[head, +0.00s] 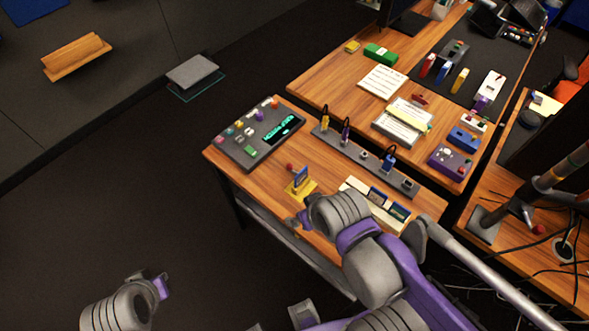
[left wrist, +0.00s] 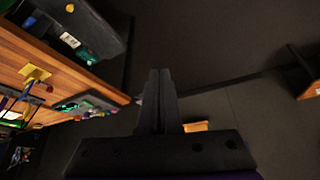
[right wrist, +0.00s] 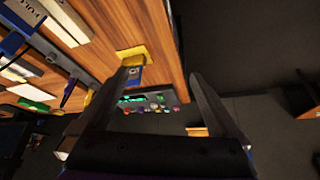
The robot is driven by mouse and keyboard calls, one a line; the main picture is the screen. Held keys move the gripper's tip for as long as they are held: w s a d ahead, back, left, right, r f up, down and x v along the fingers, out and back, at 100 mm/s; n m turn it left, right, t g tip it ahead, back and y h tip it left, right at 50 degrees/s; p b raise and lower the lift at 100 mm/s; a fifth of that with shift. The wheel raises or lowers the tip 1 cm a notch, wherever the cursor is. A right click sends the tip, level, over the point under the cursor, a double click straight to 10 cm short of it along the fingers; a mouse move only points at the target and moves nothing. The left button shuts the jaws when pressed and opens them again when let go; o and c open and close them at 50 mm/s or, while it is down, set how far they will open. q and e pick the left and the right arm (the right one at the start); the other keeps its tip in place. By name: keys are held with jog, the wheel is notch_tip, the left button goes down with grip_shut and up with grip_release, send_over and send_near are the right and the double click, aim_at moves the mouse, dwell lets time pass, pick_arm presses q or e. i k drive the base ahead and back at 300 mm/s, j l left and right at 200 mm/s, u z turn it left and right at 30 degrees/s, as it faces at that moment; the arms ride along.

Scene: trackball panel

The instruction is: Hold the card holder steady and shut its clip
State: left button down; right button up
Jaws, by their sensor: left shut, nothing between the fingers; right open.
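The yellow card holder (head: 301,190) sits near the front edge of the wooden desk, with a blue card (head: 301,176) upright in it. A red knob (head: 289,167) shows beside it; I cannot tell whether the clip is open. The holder also shows in the left wrist view (left wrist: 36,72) and right wrist view (right wrist: 134,53). My right gripper (right wrist: 163,75) is open; its left finger overlaps the holder in view, contact unclear. My left gripper (head: 162,283) is shut and empty, off the desk over the floor, well away from the holder.
A dark panel (head: 238,160) with coloured buttons and a green display lies left of the holder. A grey strip (head: 335,138) with plugs stands behind. A cream tray (head: 365,190) with cards is to the right. Open floor lies left of the desk.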

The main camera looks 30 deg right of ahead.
aim_at(290, 167)
jog(key=i+j, duration=0.6)
jog(key=i+j+z, duration=0.55)
jog(key=z, duration=0.3)
jog(key=j+z, duration=0.1)
jog(key=z, duration=1.9)
